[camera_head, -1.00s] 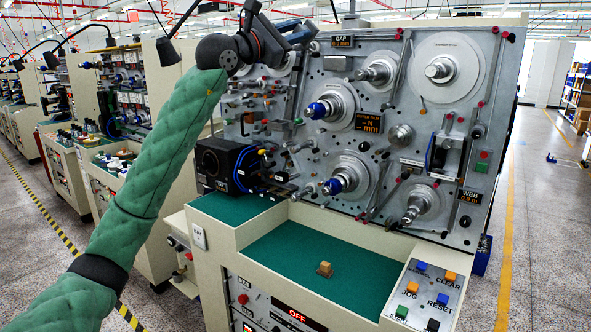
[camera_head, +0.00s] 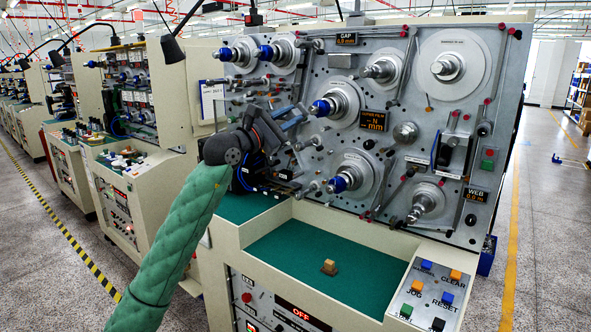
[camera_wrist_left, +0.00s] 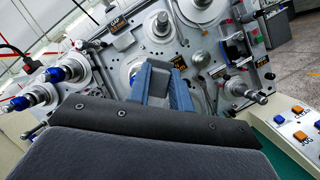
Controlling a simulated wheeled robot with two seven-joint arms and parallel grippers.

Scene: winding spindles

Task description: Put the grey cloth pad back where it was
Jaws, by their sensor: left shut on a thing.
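My left gripper (camera_head: 298,122) is in front of the left part of the machine's grey face panel, over the left end of the bench. In the left wrist view its blue fingers (camera_wrist_left: 163,88) are closed on a grey piece (camera_wrist_left: 152,80), which fits the grey cloth pad. My right gripper is not in view.
The panel (camera_head: 400,110) carries several protruding spindles and rollers close to my left gripper. A small tan block (camera_head: 329,267) stands on the green bench mat (camera_head: 290,250), otherwise clear. A button box (camera_head: 428,295) is at the bench's right end.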

